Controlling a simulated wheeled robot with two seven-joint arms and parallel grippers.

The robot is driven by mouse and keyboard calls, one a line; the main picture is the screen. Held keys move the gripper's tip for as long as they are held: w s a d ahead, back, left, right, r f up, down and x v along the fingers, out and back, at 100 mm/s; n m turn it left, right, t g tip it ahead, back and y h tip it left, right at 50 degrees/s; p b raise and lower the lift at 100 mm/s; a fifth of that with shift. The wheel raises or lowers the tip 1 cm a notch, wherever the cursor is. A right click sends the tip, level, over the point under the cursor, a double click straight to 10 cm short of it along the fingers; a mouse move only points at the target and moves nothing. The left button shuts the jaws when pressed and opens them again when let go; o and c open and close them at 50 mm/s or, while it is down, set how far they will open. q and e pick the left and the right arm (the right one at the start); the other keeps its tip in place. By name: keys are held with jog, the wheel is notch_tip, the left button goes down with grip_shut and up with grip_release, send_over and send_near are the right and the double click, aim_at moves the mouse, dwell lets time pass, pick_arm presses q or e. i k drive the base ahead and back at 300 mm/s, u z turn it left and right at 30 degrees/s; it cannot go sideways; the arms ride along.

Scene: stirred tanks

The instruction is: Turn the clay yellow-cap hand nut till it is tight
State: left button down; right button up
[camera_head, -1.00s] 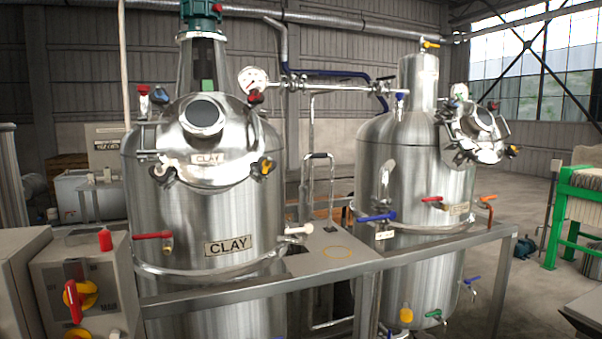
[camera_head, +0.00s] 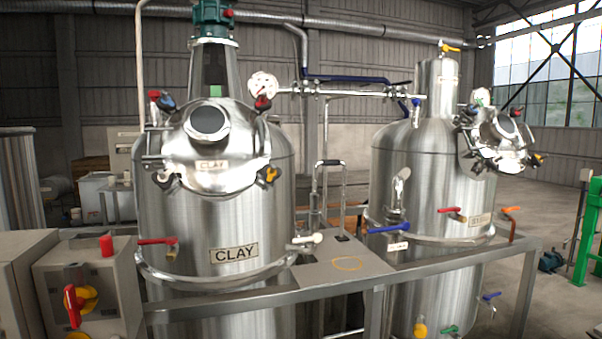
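The clay tank (camera_head: 215,225) is the large steel vessel on the left, with a CLAY plate on its front. Its round manway lid (camera_head: 212,160) looks closed, with a dark sight glass in it. The yellow-cap hand nut (camera_head: 270,175) sits at the lid's lower right edge. I cannot tell how tight any nut is. Neither of my grippers is in view.
A steel frame rail (camera_head: 330,292) runs across in front of the tanks. A control box (camera_head: 85,290) with a red-and-yellow switch stands at front left. A red-handled valve (camera_head: 157,240) and a white-handled one (camera_head: 307,239) stick out from the clay tank. A second tank (camera_head: 425,190) stands right.

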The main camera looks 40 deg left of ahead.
aim_at(269, 178)
jog(key=i, duration=0.65)
jog(key=u, duration=2.55)
